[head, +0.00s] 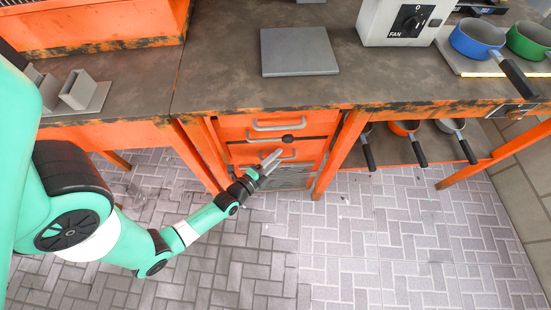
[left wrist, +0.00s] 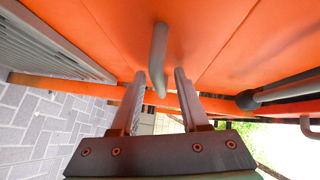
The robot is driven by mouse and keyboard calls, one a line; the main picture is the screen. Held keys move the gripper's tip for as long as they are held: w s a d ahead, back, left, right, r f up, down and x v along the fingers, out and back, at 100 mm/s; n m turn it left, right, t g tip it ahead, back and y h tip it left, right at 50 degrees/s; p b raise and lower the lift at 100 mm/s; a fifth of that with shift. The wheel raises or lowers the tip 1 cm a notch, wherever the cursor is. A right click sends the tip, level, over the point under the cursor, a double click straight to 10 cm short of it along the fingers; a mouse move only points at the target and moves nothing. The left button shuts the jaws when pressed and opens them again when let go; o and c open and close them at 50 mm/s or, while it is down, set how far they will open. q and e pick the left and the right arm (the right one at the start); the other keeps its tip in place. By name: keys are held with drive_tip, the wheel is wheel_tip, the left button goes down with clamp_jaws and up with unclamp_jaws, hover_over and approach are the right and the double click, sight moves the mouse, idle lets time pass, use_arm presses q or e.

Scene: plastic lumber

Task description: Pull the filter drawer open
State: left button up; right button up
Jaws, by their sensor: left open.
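The orange cabinet under the counter has a top drawer (head: 309,119) with a grey bar handle (head: 280,125), and a lower drawer front (head: 312,148) below it. No label shows which is the filter drawer. The fronts look closed. My left gripper (head: 274,162) is open in front of the lower front and partly hides its handle. In the left wrist view, a grey bar handle (left wrist: 158,52) stands out from the orange front, with its end between the fingertips of the left gripper (left wrist: 158,82). I cannot tell whether the fingers touch it. My right gripper is out of view.
A slatted grey grille (head: 292,181) sits below the lower front; it also shows in the left wrist view (left wrist: 55,45). The tiled floor (head: 330,245) in front is clear.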

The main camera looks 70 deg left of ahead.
use_arm(q)
clamp_jaws()
idle(1.3)
